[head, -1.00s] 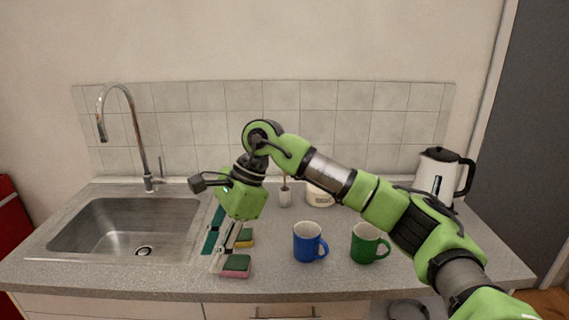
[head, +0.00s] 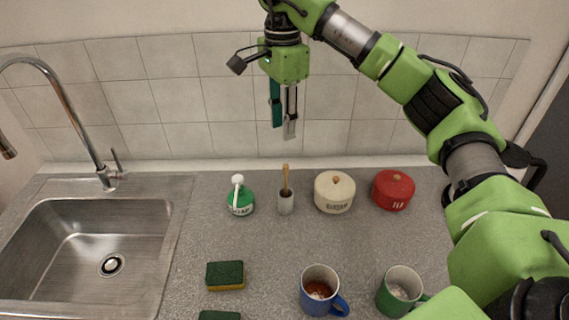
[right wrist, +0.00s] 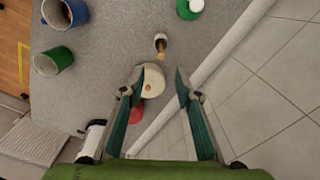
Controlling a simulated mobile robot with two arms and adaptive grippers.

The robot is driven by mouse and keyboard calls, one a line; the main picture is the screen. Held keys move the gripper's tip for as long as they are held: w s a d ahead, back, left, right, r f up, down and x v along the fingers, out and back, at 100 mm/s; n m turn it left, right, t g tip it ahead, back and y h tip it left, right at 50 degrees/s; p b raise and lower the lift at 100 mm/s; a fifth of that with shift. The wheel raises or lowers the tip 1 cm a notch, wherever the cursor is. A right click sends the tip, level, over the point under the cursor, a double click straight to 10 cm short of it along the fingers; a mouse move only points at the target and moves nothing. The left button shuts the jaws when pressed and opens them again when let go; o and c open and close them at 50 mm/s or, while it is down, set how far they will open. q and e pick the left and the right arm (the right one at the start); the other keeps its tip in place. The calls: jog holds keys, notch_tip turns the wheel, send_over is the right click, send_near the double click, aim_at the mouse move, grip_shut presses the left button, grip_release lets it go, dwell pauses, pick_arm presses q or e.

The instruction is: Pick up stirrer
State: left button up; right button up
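The stirrer (head: 286,178) is a thin wooden stick standing upright in a small grey cup (head: 286,204) at the back of the counter. In the right wrist view the stirrer (right wrist: 161,47) shows beyond the fingertips, in its cup (right wrist: 159,37). My right gripper (head: 283,120) points down, above and apart from the stirrer in the head view. Its fingers are spread and empty in the right wrist view (right wrist: 160,73). My left gripper is not in view.
A green soap bottle (head: 240,197) stands left of the cup. A cream jar (head: 334,192) and red jar (head: 393,189) stand right. Blue (head: 322,290) and green (head: 401,290) mugs, sponges (head: 225,275) and a sink (head: 95,250) are nearer. The counter's middle is clear.

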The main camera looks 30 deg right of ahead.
aim_at(286, 165)
notch_tip(286, 165, down, 8)
jog(key=shift+w+d+f+p, duration=0.15)
jog(key=shift+f+p, duration=0.1)
jog(key=shift+p, duration=0.15)
jog(key=shift+f, duration=0.2)
jog(key=f+p, duration=0.2)
jog(key=f, duration=0.1)
jog(key=f+p, duration=0.1)
jog(key=shift+d+f, duration=0.15)
jog(key=shift+d, duration=0.2)
jog(key=shift+f, duration=0.2)
jog(key=c, duration=0.8)
